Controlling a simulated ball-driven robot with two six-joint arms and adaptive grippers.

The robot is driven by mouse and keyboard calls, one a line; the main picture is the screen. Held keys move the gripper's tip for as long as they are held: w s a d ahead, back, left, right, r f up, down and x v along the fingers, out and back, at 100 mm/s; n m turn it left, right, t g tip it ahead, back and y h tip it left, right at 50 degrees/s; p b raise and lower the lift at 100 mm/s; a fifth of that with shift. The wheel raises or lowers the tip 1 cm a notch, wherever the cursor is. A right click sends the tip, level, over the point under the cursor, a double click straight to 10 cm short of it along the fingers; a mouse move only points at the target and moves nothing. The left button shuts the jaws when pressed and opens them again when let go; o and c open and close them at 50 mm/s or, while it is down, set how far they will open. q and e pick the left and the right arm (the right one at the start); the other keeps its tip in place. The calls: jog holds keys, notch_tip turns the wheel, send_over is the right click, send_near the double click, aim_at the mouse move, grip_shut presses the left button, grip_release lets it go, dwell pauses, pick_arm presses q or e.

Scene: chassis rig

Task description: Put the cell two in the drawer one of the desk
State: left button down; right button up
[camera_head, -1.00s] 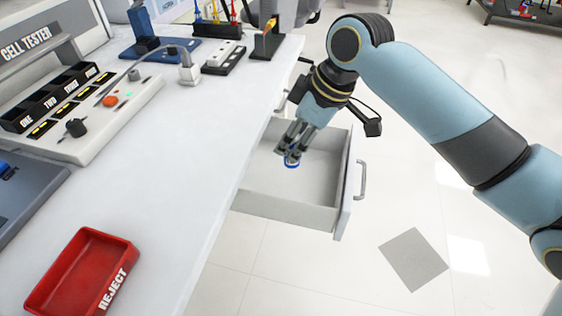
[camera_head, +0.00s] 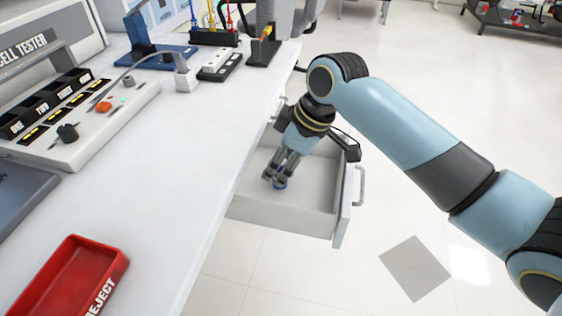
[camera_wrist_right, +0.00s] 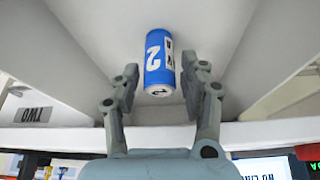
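Cell two (camera_wrist_right: 157,60) is a blue and white cylinder marked 2, and it shows between the fingers in the right wrist view. In the head view the cell (camera_head: 280,184) is a small blue shape low inside the open drawer (camera_head: 285,214) of the desk (camera_head: 165,190). My right gripper (camera_head: 275,180) reaches down into the drawer. Its fingers (camera_wrist_right: 160,75) stand apart, with a gap on each side of the cell. The cell looks to lie on the drawer floor. My left gripper is not in view.
A red reject tray (camera_head: 117,262) sits on the desk at the near left. The cell tester (camera_head: 90,125) with numbered slots stands at the far left. The desk middle is clear.

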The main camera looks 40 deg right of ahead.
jog(key=shift+o, duration=0.5)
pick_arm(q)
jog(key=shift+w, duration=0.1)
pick_arm(e)
jog(key=shift+r, duration=0.1)
jog(key=shift+d+r, duration=0.1)
jog(key=shift+r, duration=0.25)
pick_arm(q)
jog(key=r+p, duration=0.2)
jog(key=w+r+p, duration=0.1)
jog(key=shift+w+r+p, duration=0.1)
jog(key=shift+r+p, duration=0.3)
pick_arm(e)
jog(key=v, duration=1.1)
jog(key=shift+s+r, duration=0.15)
